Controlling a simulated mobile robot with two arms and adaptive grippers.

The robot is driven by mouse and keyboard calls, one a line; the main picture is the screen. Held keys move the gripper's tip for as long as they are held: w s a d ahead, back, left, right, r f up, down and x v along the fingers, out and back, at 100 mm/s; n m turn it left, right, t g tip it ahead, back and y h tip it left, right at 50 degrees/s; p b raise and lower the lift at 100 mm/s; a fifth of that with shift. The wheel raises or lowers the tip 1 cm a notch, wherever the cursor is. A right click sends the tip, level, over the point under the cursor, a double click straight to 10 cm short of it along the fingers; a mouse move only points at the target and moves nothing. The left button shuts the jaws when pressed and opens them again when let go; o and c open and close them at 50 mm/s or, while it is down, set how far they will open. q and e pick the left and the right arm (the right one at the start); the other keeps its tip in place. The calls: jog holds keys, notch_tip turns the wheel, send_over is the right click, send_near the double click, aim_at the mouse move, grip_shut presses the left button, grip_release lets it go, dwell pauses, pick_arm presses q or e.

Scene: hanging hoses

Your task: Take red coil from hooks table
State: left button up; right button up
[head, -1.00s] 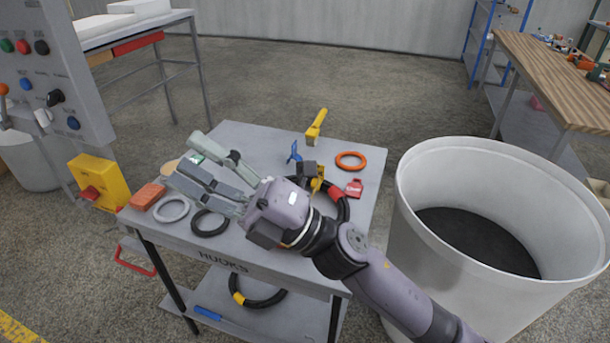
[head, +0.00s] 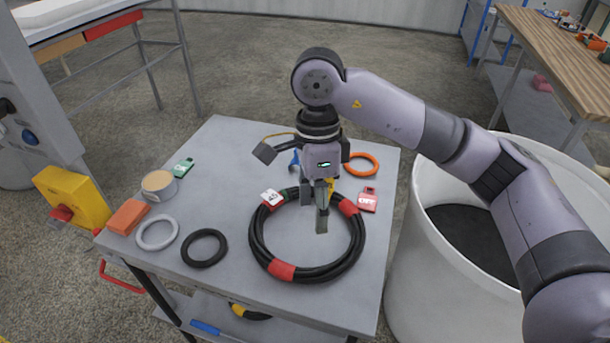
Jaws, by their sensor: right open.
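The red coil (head: 281,270), a black hose coil with red bands, lies flat on the grey hooks table (head: 215,300). My right gripper (head: 321,212) points down over the coil's far part, with its fingers in front of the inside of the ring. It is open. Whether the fingers touch the hose, I cannot tell. My right gripper hides a little of the coil's far side. My left gripper is not in view.
An orange ring (head: 363,160) and a red tag (head: 367,200) lie right of the coil. A grey ring (head: 156,232), a black ring (head: 204,248), an orange block (head: 128,217) and a tape roll (head: 158,185) lie left. A large white bin (head: 430,270) stands right.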

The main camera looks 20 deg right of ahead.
send_over(319, 268)
jog(key=f, duration=0.5)
jog(key=w+f, duration=0.1)
jog(key=f, duration=0.1)
jog(key=shift+f+p, duration=0.25)
jog(key=shift+p, duration=0.1)
jog(key=f, duration=0.4)
jog(key=shift+s+f, duration=0.35)
jog(key=shift+s, duration=0.05)
notch_tip(319, 268, down, 3)
jog(key=shift+s+f+p, duration=0.1)
jog(key=shift+f+p, duration=0.1)
jog(key=shift+p, duration=0.2)
jog(key=shift+f, duration=0.45)
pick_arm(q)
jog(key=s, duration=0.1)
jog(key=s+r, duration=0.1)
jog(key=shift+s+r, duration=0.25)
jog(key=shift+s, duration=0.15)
pick_arm(e)
jog(key=shift+a, duration=0.1)
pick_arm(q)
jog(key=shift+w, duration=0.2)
pick_arm(e)
jog(key=shift+c, duration=0.6)
